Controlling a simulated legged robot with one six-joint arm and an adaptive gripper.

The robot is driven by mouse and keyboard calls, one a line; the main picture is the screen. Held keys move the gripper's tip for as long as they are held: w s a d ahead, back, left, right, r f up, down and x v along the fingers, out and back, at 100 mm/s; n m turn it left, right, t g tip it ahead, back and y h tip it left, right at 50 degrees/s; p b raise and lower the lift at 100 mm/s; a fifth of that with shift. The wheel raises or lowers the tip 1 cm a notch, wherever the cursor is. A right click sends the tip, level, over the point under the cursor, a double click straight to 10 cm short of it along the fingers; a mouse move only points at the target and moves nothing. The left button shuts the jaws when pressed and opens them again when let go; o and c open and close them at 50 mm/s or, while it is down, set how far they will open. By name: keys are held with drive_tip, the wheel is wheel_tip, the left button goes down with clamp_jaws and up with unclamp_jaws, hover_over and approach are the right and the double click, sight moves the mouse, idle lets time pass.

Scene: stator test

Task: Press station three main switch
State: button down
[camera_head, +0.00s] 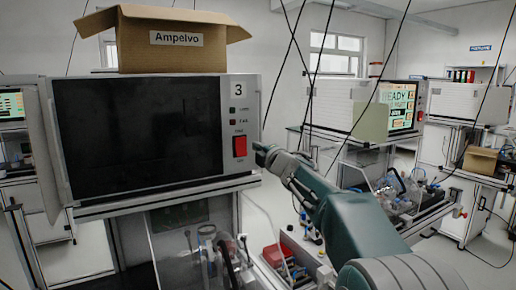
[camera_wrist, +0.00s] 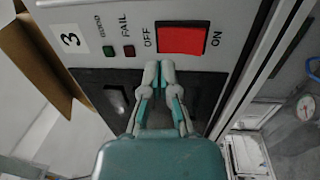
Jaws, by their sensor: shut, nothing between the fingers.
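Station three is a light grey panel marked with a "3" label (camera_head: 238,90), which also shows in the wrist view (camera_wrist: 70,39). Its main switch is a red rocker (camera_head: 240,146), set between the words OFF and ON in the wrist view (camera_wrist: 183,38). My gripper (camera_head: 264,152) is shut and empty, just right of the switch in the head view. In the wrist view its closed fingertips (camera_wrist: 159,66) lie just below the switch's lower left edge. I cannot tell whether they touch the panel. The station's screen (camera_head: 140,135) is dark.
An open cardboard box (camera_head: 172,58) labelled "Ampelvo" stands on top of the station. Cables hang to the right of the panel. Another station with a lit screen (camera_head: 398,105) reading READY stands behind on the right. A bench with equipment is below my arm.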

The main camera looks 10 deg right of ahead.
drive_tip(key=s+d+f+m+h, duration=0.1)
drive_tip(key=s+d+m+h, duration=0.2)
drive_tip(key=s, duration=0.5)
drive_tip(key=s+d+m+h, duration=0.2)
drive_tip(key=s+m+h, duration=0.1)
drive_tip(key=s+m, duration=0.35)
drive_tip(key=s+a+f+m+g, duration=0.2)
drive_tip(key=s+f+m+g, duration=0.4)
drive_tip(key=s+f, duration=0.6)
drive_tip(key=s+a+f+m+g, duration=0.3)
drive_tip(key=s+f+m+g, duration=0.3)
drive_tip(key=s+f, duration=0.6)
drive_tip(key=s, duration=0.7)
drive_tip(key=shift+s+a+f+g, duration=0.15)
drive_tip(key=shift+a+g, duration=0.1)
drive_tip(key=shift+g, duration=0.15)
